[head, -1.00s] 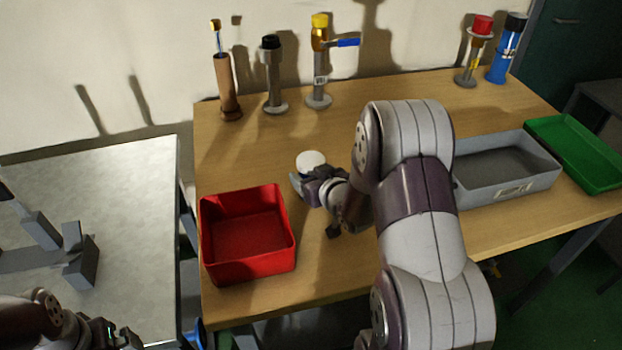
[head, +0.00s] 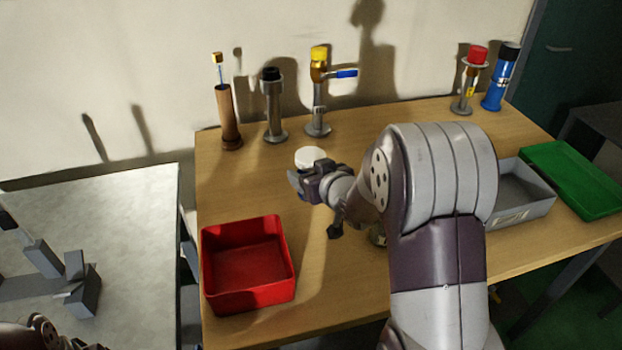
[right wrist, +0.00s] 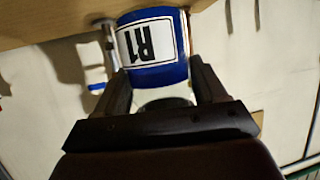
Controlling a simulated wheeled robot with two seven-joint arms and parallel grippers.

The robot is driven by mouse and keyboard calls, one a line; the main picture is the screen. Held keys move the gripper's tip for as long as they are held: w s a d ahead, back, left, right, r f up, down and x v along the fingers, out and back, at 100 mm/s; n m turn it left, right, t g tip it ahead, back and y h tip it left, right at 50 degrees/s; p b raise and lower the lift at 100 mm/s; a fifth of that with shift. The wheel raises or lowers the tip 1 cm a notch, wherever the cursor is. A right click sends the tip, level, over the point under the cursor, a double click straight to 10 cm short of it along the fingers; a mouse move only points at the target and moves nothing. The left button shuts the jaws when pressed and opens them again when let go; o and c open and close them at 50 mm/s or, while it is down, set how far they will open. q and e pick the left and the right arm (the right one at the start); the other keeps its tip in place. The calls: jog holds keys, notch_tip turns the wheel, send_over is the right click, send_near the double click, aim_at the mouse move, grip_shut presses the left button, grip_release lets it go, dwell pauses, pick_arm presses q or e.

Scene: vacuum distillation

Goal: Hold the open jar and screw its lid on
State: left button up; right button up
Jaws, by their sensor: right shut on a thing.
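My right gripper (head: 310,185) is shut on a jar with a blue band and a white label reading R1, which fills the space between the fingers in the right wrist view (right wrist: 152,45). In the head view a round white top (head: 310,157) shows just beyond the gripper, with the rest of the jar mostly hidden. I cannot tell whether that top is a lid or the jar's own rim. No separate lid is clearly seen. Of my left arm only a piece shows at the bottom left; its fingers are out of view.
A red box (head: 208,275) stands at the table's front left. Several upright fittings, including a yellow-topped valve (head: 319,90), line the back. A grey bin (head: 512,213) and a green tray (head: 585,200) are at right. A small greenish object (head: 378,236) is partly behind my arm.

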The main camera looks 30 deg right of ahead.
jog(key=o, duration=0.6)
jog(key=c, duration=0.9)
jog(key=shift+o, duration=0.2)
jog(key=shift+r, duration=0.1)
